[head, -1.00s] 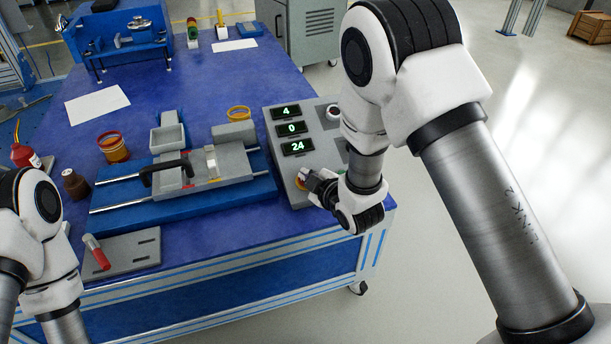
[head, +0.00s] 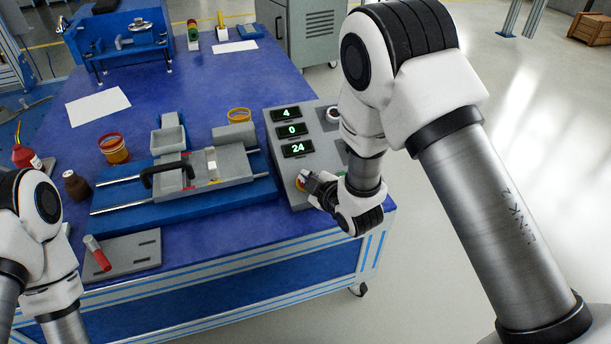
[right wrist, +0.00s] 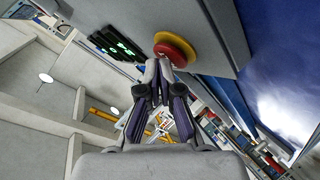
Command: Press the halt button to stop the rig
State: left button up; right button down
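The grey control panel (head: 290,197) stands at the right end of the table, with green displays reading 4, 0 and 24. Its red halt button on a yellow ring (right wrist: 175,48) shows in the right wrist view; in the head view only a bit of it shows beside my gripper. My right gripper (right wrist: 158,68) is shut and empty, its fingertips at the button's edge; I cannot tell whether they touch it. It also shows in the head view (head: 312,186). The rig (head: 205,175) has a grey carriage with a black handle on rails. My left gripper is out of view.
A grey plate with a red-handled tool (head: 97,252) lies at the table's front left. A brown bottle (head: 75,185), a red bottle (head: 25,157) and an orange tape roll (head: 114,148) are left of the rig. A white sheet (head: 97,107) lies behind.

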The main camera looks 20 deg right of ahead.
jog(key=shift+f, duration=0.15)
jog(key=r+p, duration=0.1)
jog(key=s+r+p, duration=0.1)
jog(key=r+p, duration=0.2)
jog(key=r, duration=0.1)
jog(key=shift+s+d+r, duration=0.1)
jog(key=shift+s, duration=0.3)
jog(key=shift+s+r+p, duration=0.25)
jog(key=shift+p, duration=0.15)
